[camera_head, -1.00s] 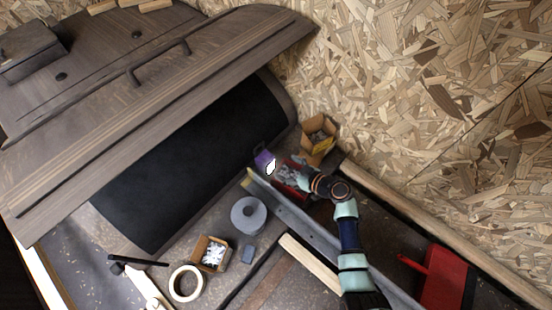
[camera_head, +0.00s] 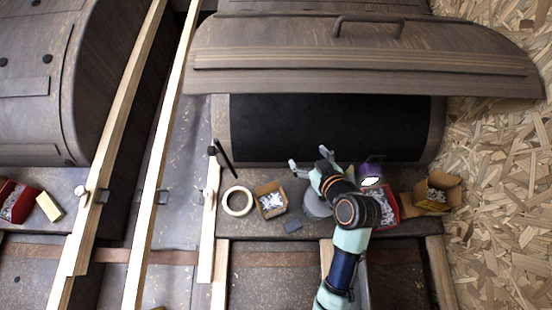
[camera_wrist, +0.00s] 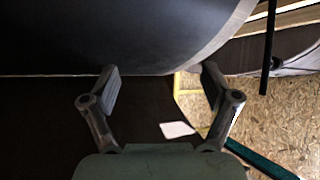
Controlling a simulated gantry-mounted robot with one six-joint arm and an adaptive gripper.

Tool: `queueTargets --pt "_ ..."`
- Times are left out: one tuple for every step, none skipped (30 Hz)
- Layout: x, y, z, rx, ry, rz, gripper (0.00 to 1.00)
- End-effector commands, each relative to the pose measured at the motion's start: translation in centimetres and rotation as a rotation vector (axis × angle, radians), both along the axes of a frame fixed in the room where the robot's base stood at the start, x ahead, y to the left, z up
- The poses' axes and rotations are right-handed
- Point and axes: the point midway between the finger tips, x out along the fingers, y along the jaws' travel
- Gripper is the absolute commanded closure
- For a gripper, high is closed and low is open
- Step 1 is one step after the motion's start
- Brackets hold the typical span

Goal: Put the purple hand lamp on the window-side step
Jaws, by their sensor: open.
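The purple hand lamp (camera_head: 371,168) stands in the head view by the lower right edge of the black-covered wheel arch (camera_head: 330,125), with a bright white lit face. It is just behind my arm, partly hidden by it. My gripper (camera_head: 308,163) is open and empty, left of the lamp and in front of the arch. In the wrist view my gripper (camera_wrist: 159,75) has its fingers spread, with the dark arch cover (camera_wrist: 120,35) beyond them. A small white patch (camera_wrist: 178,129) shows there; I cannot tell what it is. I cannot tell which ledge is the window-side step.
A red box (camera_head: 386,208) and a cardboard box (camera_head: 437,190) stand right of my arm. A grey roll (camera_head: 318,206), a small carton (camera_head: 270,200) and a tape ring (camera_head: 237,201) sit left of it. An overhanging wooden panel with a handle (camera_head: 368,20) is above the arch.

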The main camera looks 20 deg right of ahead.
Motion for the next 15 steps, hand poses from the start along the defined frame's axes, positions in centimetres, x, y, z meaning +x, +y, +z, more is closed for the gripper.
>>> queueTargets --pt "1.6 5.2 2.9 -0.021 0.002 0.05 0.13" --pt "1.9 7.9 4.6 -0.023 0.003 0.058 0.13" --pt "2.0 11.1 6.7 -0.024 -0.005 0.062 0.13" --pt "1.9 13.3 8.2 -0.019 -0.014 0.058 0.13" --pt "1.6 15.1 9.6 -0.012 -0.025 0.054 0.13" --pt "1.1 17.2 11.2 0.002 -0.043 0.043 0.13" --pt "0.6 18.5 12.2 0.014 -0.056 0.036 0.13" --pt "0.2 19.6 13.1 0.027 -0.069 0.028 0.13" --pt "-0.3 20.6 14.0 0.041 -0.082 0.018 0.13" --pt "-0.7 21.1 14.5 0.052 -0.09 0.012 0.13" --pt "-0.9 21.5 14.9 0.06 -0.096 0.006 0.13" --pt "-1.1 21.8 15.2 0.067 -0.101 0.001 0.13" --pt "-1.2 21.9 15.3 0.07 -0.102 -0.002 0.13" --pt "-1.3 21.9 15.4 0.072 -0.104 -0.005 0.11" --pt "-1.3 21.9 15.4 0.073 -0.104 -0.005 0.08"
